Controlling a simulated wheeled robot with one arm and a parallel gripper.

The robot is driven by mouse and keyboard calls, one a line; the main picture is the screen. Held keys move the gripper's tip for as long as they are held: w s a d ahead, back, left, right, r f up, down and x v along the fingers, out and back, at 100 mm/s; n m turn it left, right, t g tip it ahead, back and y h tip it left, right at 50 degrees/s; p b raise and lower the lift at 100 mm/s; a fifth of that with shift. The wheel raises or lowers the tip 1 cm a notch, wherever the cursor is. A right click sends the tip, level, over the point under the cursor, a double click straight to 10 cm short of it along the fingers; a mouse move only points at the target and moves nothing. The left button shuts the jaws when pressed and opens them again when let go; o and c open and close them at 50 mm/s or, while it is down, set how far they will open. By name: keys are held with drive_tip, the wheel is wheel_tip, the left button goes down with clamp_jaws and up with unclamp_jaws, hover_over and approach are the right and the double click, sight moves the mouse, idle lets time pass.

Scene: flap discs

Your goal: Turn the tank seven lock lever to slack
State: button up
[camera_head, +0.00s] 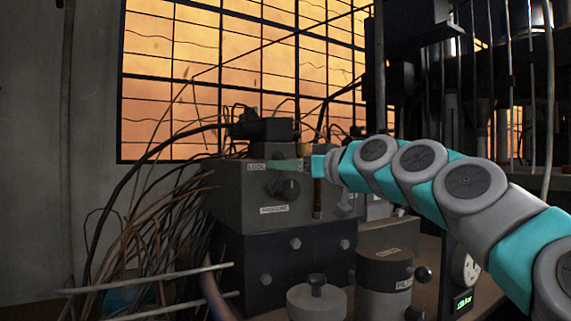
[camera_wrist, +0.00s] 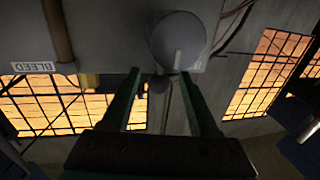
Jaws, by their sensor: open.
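A grey control box (camera_head: 240,200) carries a label reading LOCK (camera_head: 257,167) at its upper left. A dark round knob (camera_head: 287,189) sits on its front face. My gripper (camera_head: 285,165) reaches in from the right, close to that face beside the LOCK label. In the wrist view the jaws (camera_wrist: 160,74) are open. A round grey knob with a pale pointer line (camera_wrist: 178,42) shows just beyond the fingertips. A small grey stub (camera_wrist: 160,84) shows between the fingers. I cannot read which tank the box belongs to, and no slack marking is readable.
A BLEED label (camera_wrist: 33,66) and a brown pipe (camera_wrist: 58,30) are beside the box. Loose cables (camera_head: 145,220) crowd the left. A lidded cylinder (camera_head: 385,275), a short capped pot (camera_head: 317,300) and a gauge (camera_head: 465,268) stand in front. A gridded window (camera_head: 240,60) is behind.

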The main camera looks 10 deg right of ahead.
drive_tip(key=shift+w+a, duration=0.2)
drive_tip(key=shift+w, duration=0.1)
clamp_jaws()
idle(0.4)
drive_tip(key=shift+r, duration=0.15)
idle(0.8)
